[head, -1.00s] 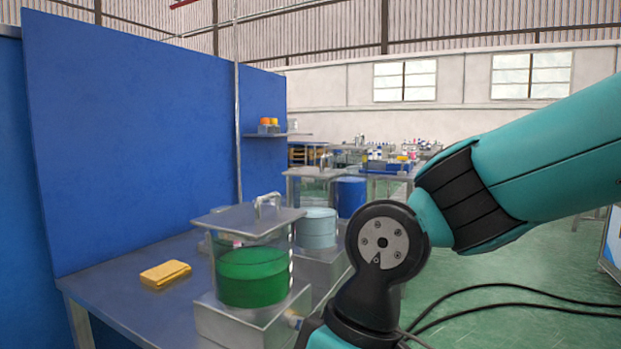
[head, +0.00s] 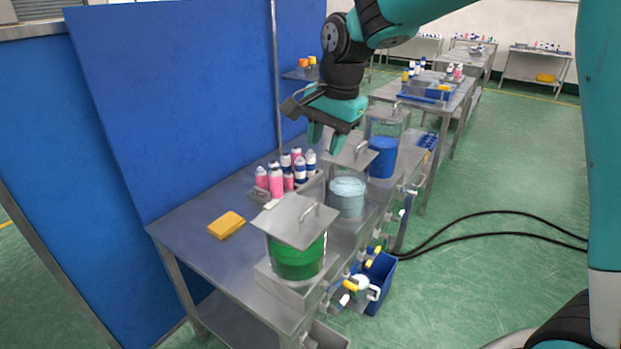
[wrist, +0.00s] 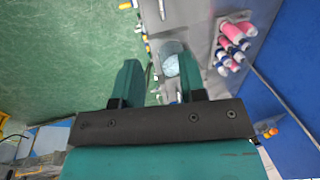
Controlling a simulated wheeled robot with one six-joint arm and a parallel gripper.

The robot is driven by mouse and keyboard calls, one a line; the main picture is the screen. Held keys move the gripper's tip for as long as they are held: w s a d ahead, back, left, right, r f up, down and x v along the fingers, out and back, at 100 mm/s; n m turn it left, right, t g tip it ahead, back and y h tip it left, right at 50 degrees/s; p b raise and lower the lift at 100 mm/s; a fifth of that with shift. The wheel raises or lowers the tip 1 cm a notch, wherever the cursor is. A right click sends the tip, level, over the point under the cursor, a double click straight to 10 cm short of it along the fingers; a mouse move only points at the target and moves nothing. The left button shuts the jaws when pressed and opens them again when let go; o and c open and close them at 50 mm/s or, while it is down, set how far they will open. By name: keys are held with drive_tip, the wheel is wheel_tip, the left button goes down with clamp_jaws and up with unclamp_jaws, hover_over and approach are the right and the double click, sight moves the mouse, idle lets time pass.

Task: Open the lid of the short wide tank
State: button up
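Three clear lidded tanks stand in a row on the bench. The nearest, with green liquid (head: 297,262), looks short and wide; its flat square grey lid (head: 285,222) with a bar handle (head: 311,211) is on top. Behind it is a tank of light-blue liquid (head: 347,197) with a similar lid (head: 347,153). The farthest holds dark-blue liquid (head: 382,160). My gripper (head: 326,144) is open and empty, fingers down, above and left of the light-blue tank's lid. In the wrist view, light blue (wrist: 171,66) shows between the spread fingers of my gripper (wrist: 161,64).
A yellow sponge (head: 226,225) lies on the bench's open left part. A blue wall panel (head: 180,110) borders the left side. A blue bin (head: 376,280) and black cables (head: 470,214) are at the right.

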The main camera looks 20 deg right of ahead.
sight(309, 209)
drive_tip(key=w+f+p, duration=0.1)
drive_tip(key=f, duration=0.4)
drive_tip(key=w+a+f+p, duration=0.1)
drive_tip(key=f+p, duration=0.1)
drive_tip(key=f, duration=0.4)
drive_tip(key=w+a+f+p, duration=0.1)
drive_tip(key=f, duration=0.5)
drive_tip(key=shift+r, duration=0.1)
clamp_jaws()
